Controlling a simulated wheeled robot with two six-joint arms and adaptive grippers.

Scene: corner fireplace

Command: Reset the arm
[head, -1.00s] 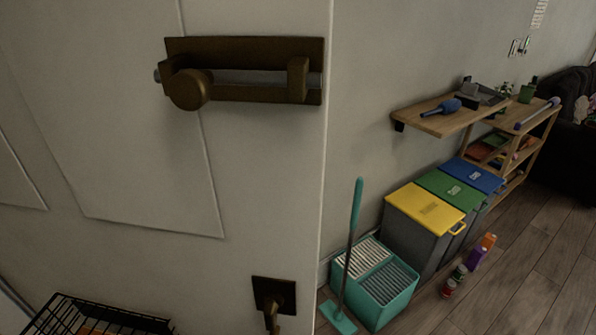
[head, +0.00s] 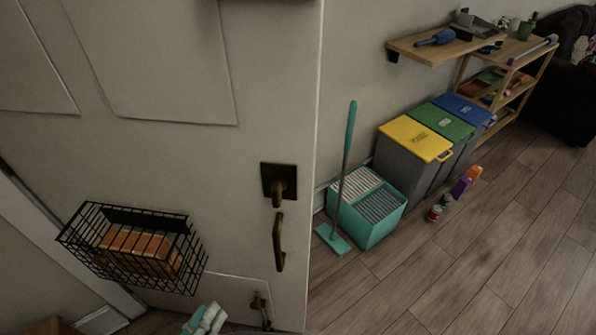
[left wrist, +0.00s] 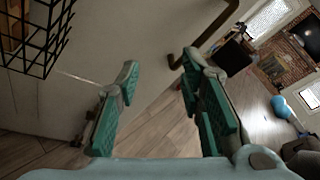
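My left gripper (head: 207,318) shows at the bottom edge of the head view, low in front of the white door (head: 180,60). Only its teal and pale fingers show there, and the rest of the arm is out of the picture. In the left wrist view the left gripper (left wrist: 160,82) has its two teal-padded fingers spread apart with nothing between them. The floor and the door's lower part show beyond the fingers. My right gripper is in neither view.
A black wire basket (head: 190,262) with orange-brown blocks hangs on the door. A bronze handle (head: 279,240) sticks out at the door's right side. A mop (head: 345,150), teal bucket (head: 378,235), lidded bins (head: 410,165) and shelf (head: 415,55) stand right. Floor at lower right is clear.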

